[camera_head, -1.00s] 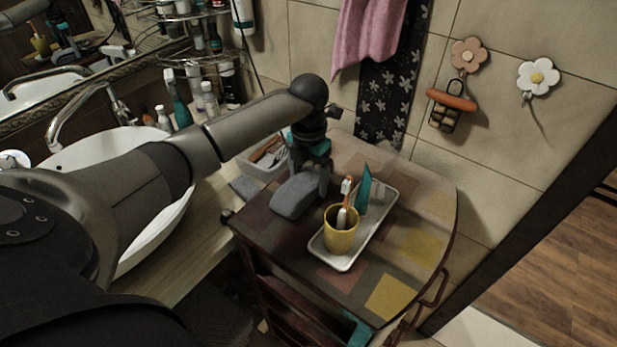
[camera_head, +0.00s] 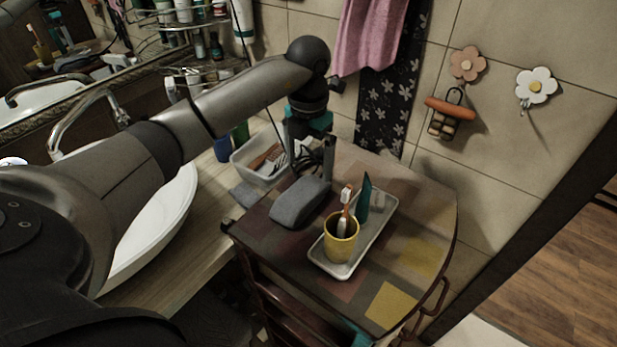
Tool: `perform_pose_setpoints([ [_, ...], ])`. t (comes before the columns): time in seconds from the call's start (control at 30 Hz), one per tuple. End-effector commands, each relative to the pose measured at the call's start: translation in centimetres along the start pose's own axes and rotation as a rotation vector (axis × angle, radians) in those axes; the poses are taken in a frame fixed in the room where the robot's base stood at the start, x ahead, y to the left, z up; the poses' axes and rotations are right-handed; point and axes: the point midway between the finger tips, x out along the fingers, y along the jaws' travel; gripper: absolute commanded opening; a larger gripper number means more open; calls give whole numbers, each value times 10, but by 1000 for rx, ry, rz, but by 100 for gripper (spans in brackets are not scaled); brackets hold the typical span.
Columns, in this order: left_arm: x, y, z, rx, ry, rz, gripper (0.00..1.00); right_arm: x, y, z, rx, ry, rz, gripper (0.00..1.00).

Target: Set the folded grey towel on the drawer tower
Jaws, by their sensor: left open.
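The folded grey towel (camera_head: 299,202) lies on top of the drawer tower (camera_head: 300,262), near its left back edge, to the left of the white tray. My left gripper (camera_head: 309,170) is open just above and behind the towel, its fingers spread apart and empty. The towel appears to rest on the patchwork top by itself. My right gripper is not in view.
A white tray (camera_head: 335,268) on the tower holds a yellow cup (camera_head: 341,246) with a toothbrush and a teal upright item (camera_head: 364,197). A bin (camera_head: 252,176) stands on the counter behind left. The white basin (camera_head: 165,222) is left.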

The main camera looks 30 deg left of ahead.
Motion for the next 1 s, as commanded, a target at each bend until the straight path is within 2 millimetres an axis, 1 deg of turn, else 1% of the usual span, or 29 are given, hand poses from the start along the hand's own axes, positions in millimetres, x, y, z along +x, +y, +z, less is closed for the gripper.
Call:
perform_pose_setpoints([
  [0.03, -11, 0, 1, 0, -4, 1, 100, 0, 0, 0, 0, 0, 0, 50],
  [0.1, -22, 0, 0, 0, -2, 1, 100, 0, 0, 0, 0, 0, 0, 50],
  [0.2, -34, 0, 0, -1, -1, 1, 100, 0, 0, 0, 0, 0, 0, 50],
  [0.3, -40, 0, 0, 0, -1, 0, 100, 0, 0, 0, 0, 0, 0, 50],
  [0.87, -42, 0, 0, -1, 1, 0, 100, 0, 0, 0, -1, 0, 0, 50],
  [0.97, -47, 0, 0, 0, 1, 0, 100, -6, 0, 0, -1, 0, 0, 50],
  [1.0, -52, 0, 0, 0, 0, -1, 100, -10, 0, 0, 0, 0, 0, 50],
])
